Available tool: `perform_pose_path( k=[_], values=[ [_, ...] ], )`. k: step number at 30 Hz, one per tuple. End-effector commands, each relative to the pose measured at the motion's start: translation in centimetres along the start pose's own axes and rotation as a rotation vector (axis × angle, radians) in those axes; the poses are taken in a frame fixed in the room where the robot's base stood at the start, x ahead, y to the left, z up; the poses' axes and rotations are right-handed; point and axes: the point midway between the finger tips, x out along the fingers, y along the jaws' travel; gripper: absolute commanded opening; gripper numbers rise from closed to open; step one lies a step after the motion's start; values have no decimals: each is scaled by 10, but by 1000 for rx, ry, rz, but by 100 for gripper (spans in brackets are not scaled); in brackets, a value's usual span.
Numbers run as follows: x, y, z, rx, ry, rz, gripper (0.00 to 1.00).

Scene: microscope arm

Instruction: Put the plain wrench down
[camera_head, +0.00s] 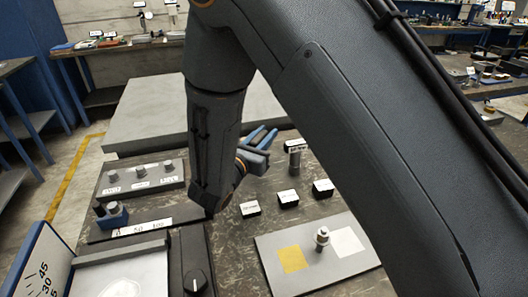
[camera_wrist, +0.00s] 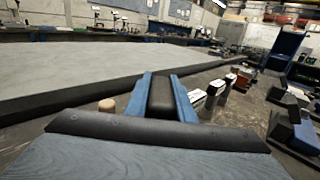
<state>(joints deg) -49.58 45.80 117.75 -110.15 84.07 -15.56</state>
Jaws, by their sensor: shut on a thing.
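My gripper (camera_head: 262,138) is over the far middle of the dark bench top, beyond the labelled blocks. Its two blue fingers also show in the wrist view (camera_wrist: 168,95). They are shut on a dark, round-edged bar (camera_wrist: 161,97) that fits the plain wrench. Only a short part of it shows, so its jaws and any marking are hidden. In the head view my arm and fingers hide most of it. I cannot tell how high it is above the bench.
Several black blocks with white labels (camera_head: 288,198) stand on the bench (camera_head: 232,238). A pale board (camera_head: 282,243) has a yellow square, a white square and a bolt. A grey fixture (camera_head: 143,178) is at left. A large grey slab (camera_head: 150,110) lies behind. Bare bench surrounds the blocks.

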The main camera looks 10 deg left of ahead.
Motion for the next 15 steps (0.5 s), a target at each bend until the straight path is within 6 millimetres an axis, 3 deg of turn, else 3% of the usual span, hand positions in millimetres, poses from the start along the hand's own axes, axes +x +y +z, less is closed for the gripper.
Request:
perform_pose_path(
  k=[15],
  values=[
    [-1,2,-47,0,-2,3,0]
  ],
)
